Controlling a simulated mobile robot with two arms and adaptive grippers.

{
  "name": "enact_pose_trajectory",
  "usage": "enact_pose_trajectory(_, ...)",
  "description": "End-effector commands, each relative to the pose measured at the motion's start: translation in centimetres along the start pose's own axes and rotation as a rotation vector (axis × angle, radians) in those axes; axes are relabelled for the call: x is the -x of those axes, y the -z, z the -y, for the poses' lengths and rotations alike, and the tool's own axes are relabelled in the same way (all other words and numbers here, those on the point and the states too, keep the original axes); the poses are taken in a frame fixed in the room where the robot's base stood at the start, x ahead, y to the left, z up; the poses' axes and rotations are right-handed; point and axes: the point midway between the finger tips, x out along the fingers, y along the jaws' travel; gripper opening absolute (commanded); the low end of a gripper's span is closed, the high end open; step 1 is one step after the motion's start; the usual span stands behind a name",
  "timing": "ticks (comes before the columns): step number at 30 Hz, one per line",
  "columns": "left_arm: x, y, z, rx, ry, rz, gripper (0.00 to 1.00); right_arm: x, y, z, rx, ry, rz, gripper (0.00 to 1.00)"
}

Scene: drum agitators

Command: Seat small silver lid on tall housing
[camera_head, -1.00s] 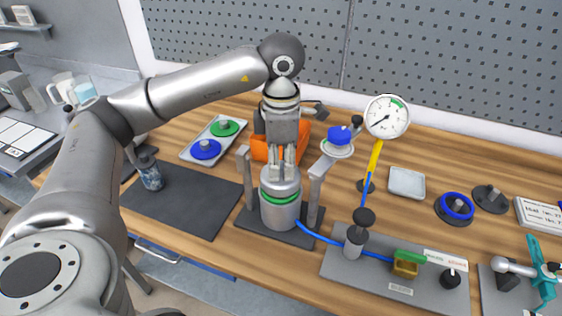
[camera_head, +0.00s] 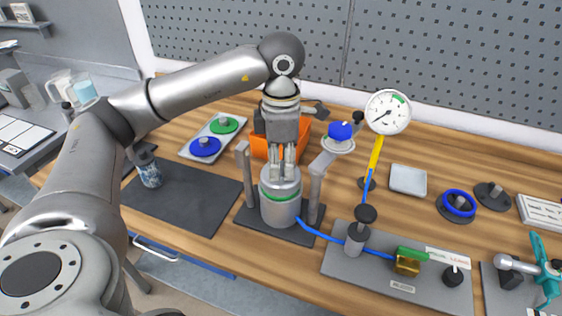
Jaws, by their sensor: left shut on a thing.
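The tall housing (camera_head: 281,208) is a silver cylinder with a green ring. It stands upright on a dark base between two grey posts. My left gripper (camera_head: 282,173) points straight down over the top of the housing. Its fingers are shut on the small silver lid (camera_head: 281,180), which is at the housing's top. The fingers hide most of the lid, and I cannot tell whether it sits flush. My right gripper is not in view.
An orange bin (camera_head: 260,149) stands behind the gripper. A tray (camera_head: 198,148) holds green and blue discs. A blue hose joins the housing to the plate. A dark mat (camera_head: 190,205) lies left.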

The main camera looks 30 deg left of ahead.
Motion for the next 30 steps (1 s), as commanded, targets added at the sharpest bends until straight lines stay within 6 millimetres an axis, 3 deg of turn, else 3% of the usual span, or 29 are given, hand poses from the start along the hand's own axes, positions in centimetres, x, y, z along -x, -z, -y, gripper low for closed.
enact_pose_trajectory(14,-0.06,-0.03,-0.02,0.0,-0.001,0.002,0.0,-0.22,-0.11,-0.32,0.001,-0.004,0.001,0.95)
enact_pose_trajectory(15,-0.06,-0.03,-0.02,0.0,-0.001,0.002,0.31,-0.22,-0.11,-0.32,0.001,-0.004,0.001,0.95)
enact_pose_trajectory(20,-0.08,-0.02,-0.02,0.0,-0.001,0.001,0.51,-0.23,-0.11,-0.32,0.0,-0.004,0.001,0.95)
enact_pose_trajectory(30,-0.13,0.01,0.02,0.0,0.001,-0.001,0.53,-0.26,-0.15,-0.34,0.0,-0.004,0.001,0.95)
